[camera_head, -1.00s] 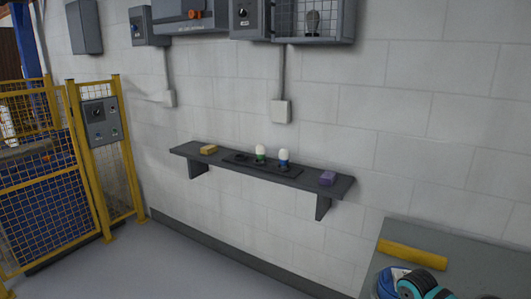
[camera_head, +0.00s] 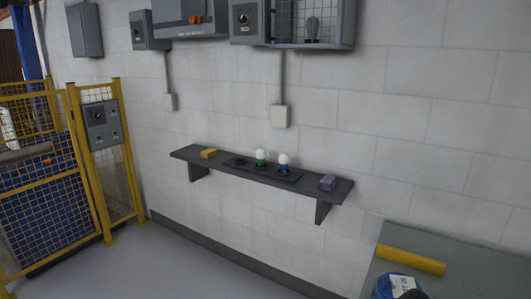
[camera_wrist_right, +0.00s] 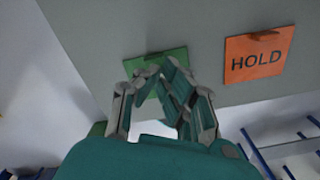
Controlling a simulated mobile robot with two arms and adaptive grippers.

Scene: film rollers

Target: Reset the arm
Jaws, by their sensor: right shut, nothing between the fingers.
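My right gripper (camera_wrist_right: 152,72) shows in the right wrist view, with its fingertips drawn together and nothing seen between them. It is in front of a grey surface (camera_wrist_right: 215,60), and its fingers overlap a green card (camera_wrist_right: 172,58). I cannot tell whether they touch it. In the head view only a small dark piece, probably of my right arm, shows at the bottom edge. My left gripper is in neither view.
An orange HOLD card (camera_wrist_right: 258,54) is beside the green one. In the head view, a grey table (camera_head: 470,268) holds a yellow roller (camera_head: 411,260) and a blue item (camera_head: 384,286). A wall shelf (camera_head: 220,169) carries small items. A yellow fence (camera_head: 100,190) stands left.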

